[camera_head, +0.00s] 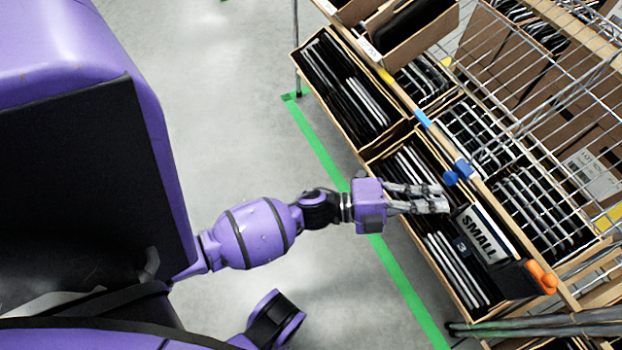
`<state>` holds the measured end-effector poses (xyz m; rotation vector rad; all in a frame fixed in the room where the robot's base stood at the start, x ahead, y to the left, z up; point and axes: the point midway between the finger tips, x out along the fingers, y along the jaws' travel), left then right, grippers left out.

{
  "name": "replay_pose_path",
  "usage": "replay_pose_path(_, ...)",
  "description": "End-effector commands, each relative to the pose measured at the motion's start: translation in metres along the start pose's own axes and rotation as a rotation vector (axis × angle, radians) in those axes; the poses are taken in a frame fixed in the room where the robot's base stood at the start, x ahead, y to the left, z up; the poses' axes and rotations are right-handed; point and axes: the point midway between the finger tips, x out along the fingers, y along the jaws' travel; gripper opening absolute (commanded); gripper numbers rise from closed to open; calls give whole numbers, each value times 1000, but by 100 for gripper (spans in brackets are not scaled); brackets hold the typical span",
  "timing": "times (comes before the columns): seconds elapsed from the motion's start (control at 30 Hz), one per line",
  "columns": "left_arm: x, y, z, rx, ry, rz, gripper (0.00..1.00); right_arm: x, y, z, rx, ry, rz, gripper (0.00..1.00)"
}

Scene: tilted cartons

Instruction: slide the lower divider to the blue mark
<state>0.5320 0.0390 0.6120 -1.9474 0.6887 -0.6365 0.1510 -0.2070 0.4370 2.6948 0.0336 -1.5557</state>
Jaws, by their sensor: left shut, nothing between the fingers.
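A divider with a white label reading "SMALL" (482,232) stands tilted in the lower carton (462,302), among dark, thin items. Blue marks sit on the shelf rail: one higher up (423,118) and one lower (462,168), with a round blue piece (450,179) beside the lower one. My left gripper (447,199) reaches over the carton from the left, its fingers shut and empty, just up and left of the label. I cannot tell whether the fingertips touch the divider. My right gripper is out of view.
An orange clip (541,277) sits at the carton's lower right end. Another carton of dark items (345,88) stands farther up. A wire rack (500,75) covers the right side. Green tape (325,150) marks the grey floor, which is clear at left.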

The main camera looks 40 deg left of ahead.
Motion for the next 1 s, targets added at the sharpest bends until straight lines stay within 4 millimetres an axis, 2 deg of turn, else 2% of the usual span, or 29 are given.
replay_pose_path(0.1,19,1,0,-1,1,0,0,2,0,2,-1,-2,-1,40)
replay_pose_path(0.3,35,1,0,-2,-2,1,0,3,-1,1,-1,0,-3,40)
replay_pose_path(0.73,35,-1,3,-1,-3,2,0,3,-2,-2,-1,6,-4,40)
replay_pose_path(0.87,25,-10,22,2,-3,4,0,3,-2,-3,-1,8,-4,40)
replay_pose_path(1.0,6,-28,56,3,-5,5,0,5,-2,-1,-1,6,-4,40)
